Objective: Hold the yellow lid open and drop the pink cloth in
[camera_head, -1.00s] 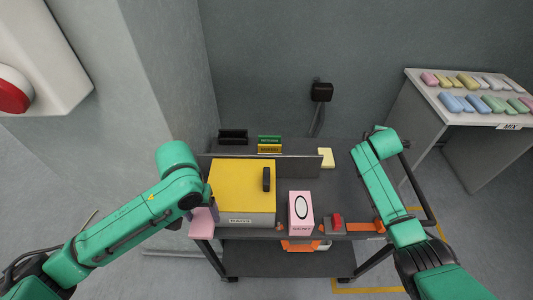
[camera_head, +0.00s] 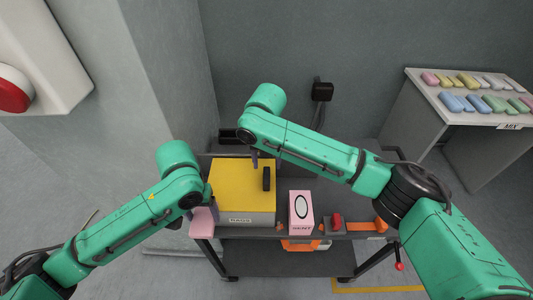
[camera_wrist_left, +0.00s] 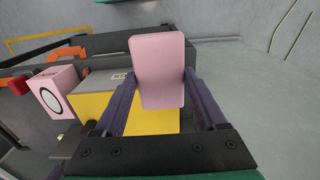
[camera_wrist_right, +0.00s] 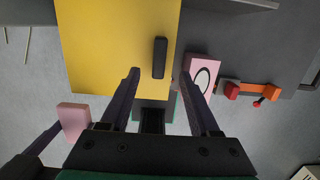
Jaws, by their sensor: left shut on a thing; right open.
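The yellow lid (camera_head: 232,182) lies shut on the grey rag box (camera_head: 248,217). Its black upright handle (camera_head: 266,179) is near the lid's right side. My left gripper (camera_wrist_left: 160,92) is shut on the pink cloth (camera_wrist_left: 157,65), a flat block held just off the box's left front side; the cloth also shows in the head view (camera_head: 202,224) and the right wrist view (camera_wrist_right: 73,118). My right gripper (camera_wrist_right: 159,77) is open and empty above the lid, pointing down. In the right wrist view the handle (camera_wrist_right: 159,57) lies between the fingertip lines; whether they touch it is unclear.
A pink box with an oval (camera_head: 301,211) stands right of the rag box. A red knob (camera_head: 337,217) and an orange piece (camera_head: 368,226) lie along the cart's front edge. A table with several coloured rolls (camera_head: 475,98) stands back right.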

